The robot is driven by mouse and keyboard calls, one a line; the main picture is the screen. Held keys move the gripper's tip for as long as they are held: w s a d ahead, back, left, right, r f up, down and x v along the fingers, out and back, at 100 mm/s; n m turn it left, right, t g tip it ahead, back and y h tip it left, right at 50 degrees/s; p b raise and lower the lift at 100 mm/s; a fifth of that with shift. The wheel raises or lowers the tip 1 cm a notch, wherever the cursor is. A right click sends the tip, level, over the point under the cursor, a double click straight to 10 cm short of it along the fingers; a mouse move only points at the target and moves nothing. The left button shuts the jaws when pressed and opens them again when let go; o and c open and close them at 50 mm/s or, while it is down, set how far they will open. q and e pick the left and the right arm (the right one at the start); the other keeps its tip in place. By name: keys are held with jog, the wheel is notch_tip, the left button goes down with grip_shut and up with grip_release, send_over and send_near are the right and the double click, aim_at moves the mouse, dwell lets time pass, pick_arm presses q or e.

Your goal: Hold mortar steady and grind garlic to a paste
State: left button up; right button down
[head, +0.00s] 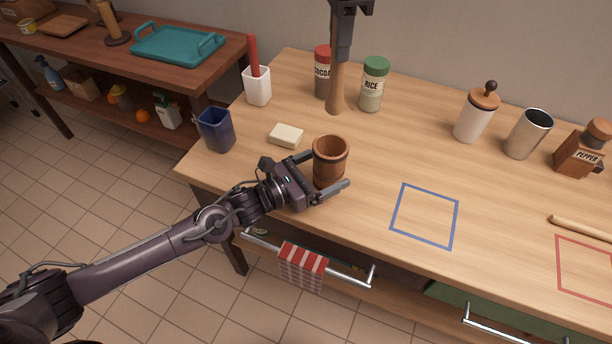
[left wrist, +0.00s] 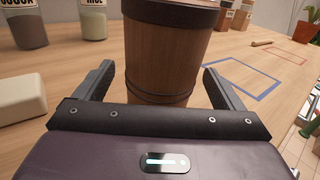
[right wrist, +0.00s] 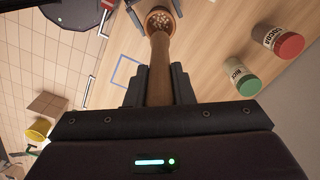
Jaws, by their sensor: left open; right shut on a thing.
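The mortar (head: 330,165) is a brown wooden cup standing upright on the table; it also fills the middle of the left wrist view (left wrist: 165,55). My left gripper (head: 326,178) is open, with one finger on either side of the mortar and gaps visible in the left wrist view. My right gripper (head: 343,40) is shut on the wooden pestle (head: 337,92), which hangs down, apparently above and behind the mortar in the head view. In the right wrist view, the pestle (right wrist: 160,75) points toward the mortar (right wrist: 163,8), where pale garlic pieces (right wrist: 158,18) show inside.
A pale block (head: 286,135) and a blue cup (head: 215,130) stand left of the mortar. Cocoa (head: 323,75) and rice jars (head: 373,85) stand behind. A blue square outline (head: 425,216) marks clear table to the right. A striped towel (head: 303,265) hangs at the front.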

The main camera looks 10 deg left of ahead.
aim_at(335, 89)
pick_arm(q)
jog(key=shift+w+d, duration=0.35)
jog(key=shift+d, duration=0.15)
jog(key=c, duration=1.2)
jog(key=shift+c, duration=0.2)
pick_arm(e)
jog(key=shift+f, duration=2.5)
